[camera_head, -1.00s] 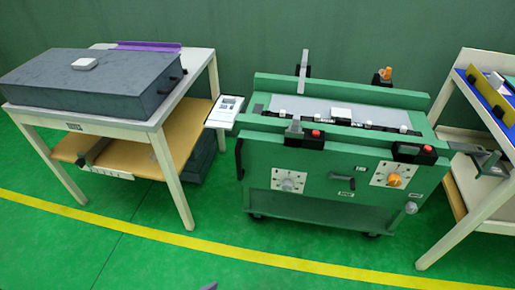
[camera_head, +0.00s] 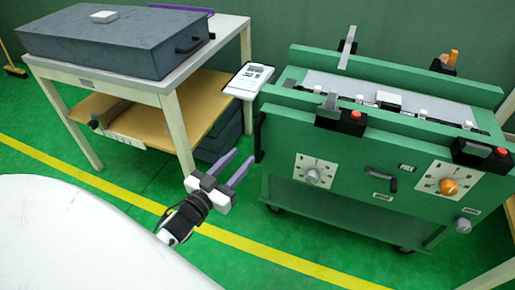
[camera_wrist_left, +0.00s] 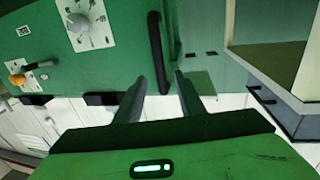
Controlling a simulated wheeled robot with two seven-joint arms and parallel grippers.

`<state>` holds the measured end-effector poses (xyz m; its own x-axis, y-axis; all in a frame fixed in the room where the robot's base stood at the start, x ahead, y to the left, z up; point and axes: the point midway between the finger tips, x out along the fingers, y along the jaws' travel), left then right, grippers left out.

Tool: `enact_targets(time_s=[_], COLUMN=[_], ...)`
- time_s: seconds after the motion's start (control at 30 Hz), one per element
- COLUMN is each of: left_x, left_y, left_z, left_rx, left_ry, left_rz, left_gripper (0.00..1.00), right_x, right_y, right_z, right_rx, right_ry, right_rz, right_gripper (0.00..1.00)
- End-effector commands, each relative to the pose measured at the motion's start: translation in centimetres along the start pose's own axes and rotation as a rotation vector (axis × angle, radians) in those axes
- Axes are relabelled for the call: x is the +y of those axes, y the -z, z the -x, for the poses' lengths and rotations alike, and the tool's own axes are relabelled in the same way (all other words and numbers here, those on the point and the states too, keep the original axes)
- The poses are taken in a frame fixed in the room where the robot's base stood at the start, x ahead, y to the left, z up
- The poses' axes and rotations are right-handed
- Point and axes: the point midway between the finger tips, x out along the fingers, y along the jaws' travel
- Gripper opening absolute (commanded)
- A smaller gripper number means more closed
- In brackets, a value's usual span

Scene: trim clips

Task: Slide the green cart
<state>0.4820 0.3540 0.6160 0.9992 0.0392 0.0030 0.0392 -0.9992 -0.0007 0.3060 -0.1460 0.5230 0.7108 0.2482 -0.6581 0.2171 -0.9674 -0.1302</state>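The green cart (camera_head: 335,215) stands on its casters at the right in the head view, with knobs and a small black lever on its front. A black upright handle (camera_head: 259,137) is on its left end; the handle also shows in the left wrist view (camera_wrist_left: 160,52). My left gripper (camera_head: 236,165) is open and empty, its two purple fingers pointing up toward the handle. In the left wrist view the fingers (camera_wrist_left: 163,84) are apart, with the handle beyond their tips and not clearly between them. My right gripper is not in view.
A white table (camera_head: 174,83) with a dark grey case (camera_head: 110,45) and a wooden lower shelf (camera_head: 190,108) stands left of the cart. A yellow line (camera_head: 250,252) crosses the green floor in front. The floor between table and cart is narrow.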

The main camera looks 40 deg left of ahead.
Motion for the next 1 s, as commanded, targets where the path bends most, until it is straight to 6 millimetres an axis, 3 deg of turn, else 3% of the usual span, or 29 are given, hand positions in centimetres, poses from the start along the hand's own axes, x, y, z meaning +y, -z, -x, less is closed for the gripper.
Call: enact_targets(time_s=[0.3, 0.5, 0.93, 1.0], left_x=[0.0, 0.0, 0.0, 0.0], left_y=[0.0, 0.0, 0.1, 0.1], left_z=[-5.7, -8.5, -9.5, -9.5], left_rx=[0.001, -0.001, -0.003, -0.003], left_ry=[0.0, 0.0, 0.0, 0.0], left_rz=[-0.001, -0.001, -0.001, -0.001], left_gripper=[0.36, 0.36, 0.36, 0.24], right_x=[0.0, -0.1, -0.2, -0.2], right_y=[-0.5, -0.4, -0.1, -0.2], right_z=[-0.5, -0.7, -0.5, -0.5], right_rx=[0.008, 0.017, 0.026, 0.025], right_ry=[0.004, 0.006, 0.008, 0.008], right_rz=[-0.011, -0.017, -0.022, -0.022], right_gripper=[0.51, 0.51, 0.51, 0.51])
